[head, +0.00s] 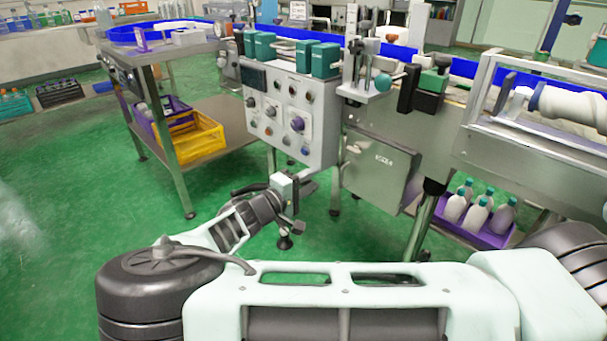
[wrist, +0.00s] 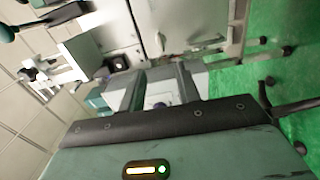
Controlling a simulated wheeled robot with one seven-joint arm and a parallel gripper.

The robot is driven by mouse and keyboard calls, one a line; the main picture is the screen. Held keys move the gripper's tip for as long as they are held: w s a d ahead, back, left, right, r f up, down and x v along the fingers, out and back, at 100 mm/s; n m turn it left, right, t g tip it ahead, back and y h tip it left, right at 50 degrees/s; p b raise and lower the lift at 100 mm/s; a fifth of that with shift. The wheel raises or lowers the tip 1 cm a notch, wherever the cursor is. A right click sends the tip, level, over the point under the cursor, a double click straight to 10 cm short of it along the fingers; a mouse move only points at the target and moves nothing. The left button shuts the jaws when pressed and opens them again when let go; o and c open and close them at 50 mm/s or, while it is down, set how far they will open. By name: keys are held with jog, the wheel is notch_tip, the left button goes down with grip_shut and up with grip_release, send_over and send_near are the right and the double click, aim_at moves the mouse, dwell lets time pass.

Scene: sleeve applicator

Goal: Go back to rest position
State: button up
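My gripper (head: 290,188) hangs low in the middle of the head view, at the end of my folded arm. It is just in front of the control box and above the green floor. In the wrist view my gripper (wrist: 160,88) shows two grey fingers set apart, with a light grey gap between them. I see nothing held, though the fingertips are partly hard to make out. The control box (head: 290,112) has several knobs and buttons and stands on legs behind my gripper.
A grey cabinet (head: 378,172) is right of my gripper. A steel table (head: 165,50) with a yellow crate (head: 190,139) on its lower shelf stands left. A purple crate (head: 470,232) with several bottles is at the right. Green floor (head: 75,175) is free at the left.

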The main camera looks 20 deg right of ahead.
jog(key=s+a+f+m+g+y, duration=0.1)
jog(key=s+f+g+y, duration=0.25)
jog(key=s, duration=0.35)
jog(key=s+a+f+g+y, duration=0.1)
jog(key=s+f+g+y, duration=0.1)
jog(key=s+g+y, duration=0.45)
jog(key=s+a+r+n+t+y, duration=0.2)
jog(key=s+a+r+y, duration=0.25)
jog(key=s+r, duration=0.45)
jog(key=s+a+r+n+t+y, duration=0.25)
jog(key=s+a+r, duration=0.35)
jog(key=s+r, duration=0.3)
notch_tip(320, 180, up, 24)
jog(key=p, duration=2.4)
jog(key=shift+s+a+f+g+y, duration=0.15)
jog(key=shift+s+a+g+y, duration=0.1)
jog(key=shift+s+g+y, duration=0.1)
